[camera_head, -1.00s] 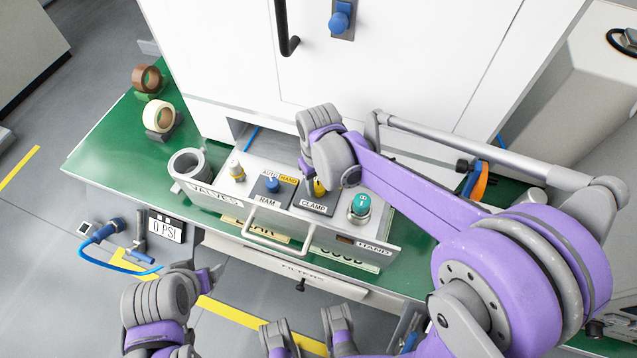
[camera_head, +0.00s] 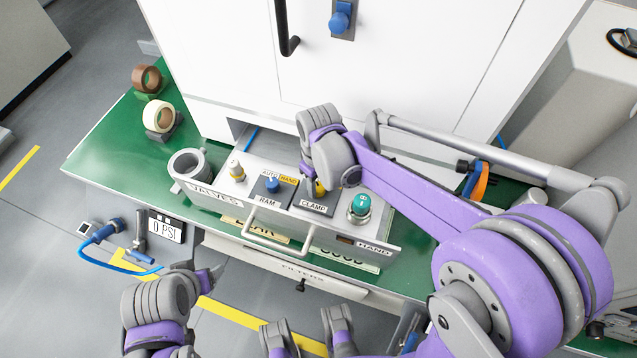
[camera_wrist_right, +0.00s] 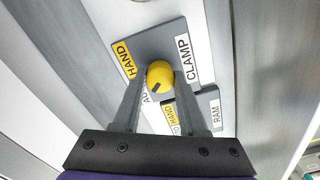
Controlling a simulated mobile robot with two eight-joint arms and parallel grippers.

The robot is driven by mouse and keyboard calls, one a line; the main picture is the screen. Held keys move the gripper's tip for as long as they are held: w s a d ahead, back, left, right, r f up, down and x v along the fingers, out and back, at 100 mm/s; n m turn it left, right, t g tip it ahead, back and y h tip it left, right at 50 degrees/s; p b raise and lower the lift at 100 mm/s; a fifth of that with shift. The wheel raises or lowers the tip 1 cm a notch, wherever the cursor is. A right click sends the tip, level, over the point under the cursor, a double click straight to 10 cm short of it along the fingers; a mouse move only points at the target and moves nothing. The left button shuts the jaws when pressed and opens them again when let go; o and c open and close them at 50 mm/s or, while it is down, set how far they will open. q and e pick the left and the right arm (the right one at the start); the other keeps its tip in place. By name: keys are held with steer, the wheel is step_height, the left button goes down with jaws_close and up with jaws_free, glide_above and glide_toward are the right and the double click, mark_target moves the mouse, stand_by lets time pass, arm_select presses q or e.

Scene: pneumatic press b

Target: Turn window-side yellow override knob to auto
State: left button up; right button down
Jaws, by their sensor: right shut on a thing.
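The yellow knob (camera_wrist_right: 160,72) stands on the grey CLAMP plate (camera_wrist_right: 176,32) in the right wrist view. A dark mark on its face lies at its lower left, on the side of the partly hidden "AU" lettering; the HAND label is at the upper left. My right gripper (camera_wrist_right: 161,84) is shut on the knob, one finger on each side. In the head view the yellow knob (camera_head: 320,188) is partly covered by my right wrist. My left arm shows at the lower left; its jaw opening cannot be made out.
Beside the CLAMP plate are the RAM plate with a blue knob (camera_head: 272,184) and a green-blue button (camera_head: 360,204). Tape rolls (camera_head: 158,117) stand on the green bench (camera_head: 110,160) at left.

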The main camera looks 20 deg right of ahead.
mark_target(319, 187)
steer(key=shift+c, duration=2.2)
jaws_free()
steer(key=shift+r, duration=0.1)
step_height(319, 187, up, 11)
steer(key=p, duration=0.1)
